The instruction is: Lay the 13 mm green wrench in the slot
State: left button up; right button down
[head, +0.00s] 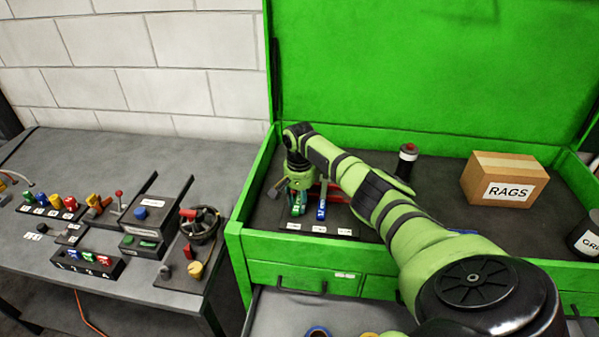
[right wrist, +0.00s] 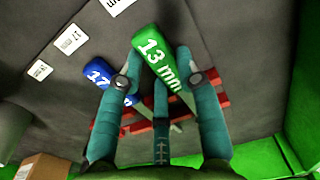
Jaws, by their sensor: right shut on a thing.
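The 13 mm green wrench (right wrist: 153,50) has its printed handle between the fingers of my right gripper (right wrist: 160,68), which is shut on it. In the head view, this gripper (head: 299,190) is over the left part of the green chest's dark floor, and the wrench shows just below it (head: 298,207). A red slotted rack (right wrist: 212,104) lies beyond the wrench, partly hidden by the fingers. I cannot tell whether the wrench touches the rack. A blue 17 mm wrench (right wrist: 98,76) lies in the rack beside it, also in the head view (head: 321,207). My left gripper is out of view.
White labels (head: 319,229) line the front of the chest floor. The green chest wall (head: 256,190) borders the left. A grey workbench (head: 120,165) carries several small fixtures.

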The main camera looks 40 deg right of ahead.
jog(key=shift+p, duration=0.4)
jog(key=shift+f, duration=0.35)
dwell(0.6)
jog(key=shift+c, duration=2.2)
grip_release()
jog(key=shift+r, duration=0.1)
notch_tip(320, 180, up, 2)
jog(key=shift+r+p, duration=0.25)
jog(key=shift+p, duration=0.8)
jog(key=shift+r, duration=2.2)
jog(key=shift+f, duration=0.1)
